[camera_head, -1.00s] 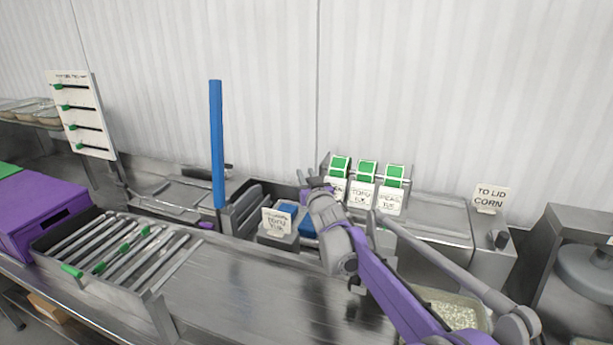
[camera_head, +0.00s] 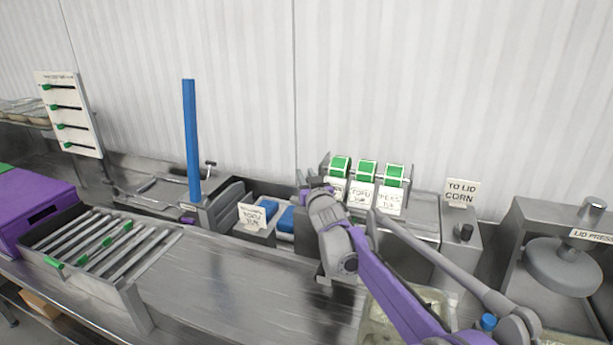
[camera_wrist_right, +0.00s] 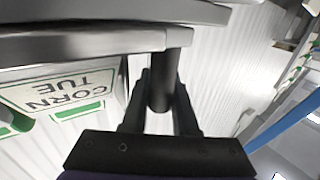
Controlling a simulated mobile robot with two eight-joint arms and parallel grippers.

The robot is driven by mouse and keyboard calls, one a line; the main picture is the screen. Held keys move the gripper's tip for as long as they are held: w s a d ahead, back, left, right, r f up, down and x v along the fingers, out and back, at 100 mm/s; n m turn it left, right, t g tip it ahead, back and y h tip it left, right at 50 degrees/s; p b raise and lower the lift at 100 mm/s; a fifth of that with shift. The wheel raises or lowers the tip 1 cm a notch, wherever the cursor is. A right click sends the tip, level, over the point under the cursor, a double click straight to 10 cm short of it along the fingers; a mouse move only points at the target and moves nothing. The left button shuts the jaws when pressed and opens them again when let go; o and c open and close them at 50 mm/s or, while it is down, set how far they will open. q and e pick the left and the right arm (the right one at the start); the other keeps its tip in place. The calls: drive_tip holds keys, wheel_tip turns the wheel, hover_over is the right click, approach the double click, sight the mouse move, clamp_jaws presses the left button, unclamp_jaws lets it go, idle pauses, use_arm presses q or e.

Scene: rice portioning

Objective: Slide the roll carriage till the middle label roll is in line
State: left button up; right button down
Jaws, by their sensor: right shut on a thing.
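The roll carriage (camera_head: 325,172) stands against the back wall and carries three green label rolls side by side. The middle label roll (camera_head: 366,172) has a "TOFU TUE" label hanging below it. The right roll (camera_head: 394,174) reads peas; the left roll (camera_head: 340,166) is partly behind my arm, and a corn label (camera_wrist_right: 62,92) shows in the wrist view. My right gripper (camera_head: 313,184) is at the carriage's left end. In the wrist view its fingers (camera_wrist_right: 160,95) are shut on a dark round handle at the end of a metal bar. My left gripper is out of view.
A "TO LID CORN" sign (camera_head: 461,192) stands right of the rolls, and a lid press (camera_head: 563,265) further right. A blue post (camera_head: 192,140) and a small sign (camera_head: 252,217) stand to the left. The steel bench (camera_head: 225,280) is clear in front.

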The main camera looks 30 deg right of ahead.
drive_tip(key=shift+w+a, duration=0.2)
drive_tip(key=c, duration=1)
unclamp_jaws()
drive_tip(key=shift+s, duration=0.1)
drive_tip(key=b+v, duration=0.1)
drive_tip(key=v, duration=0.9)
drive_tip(key=shift+s, duration=0.4)
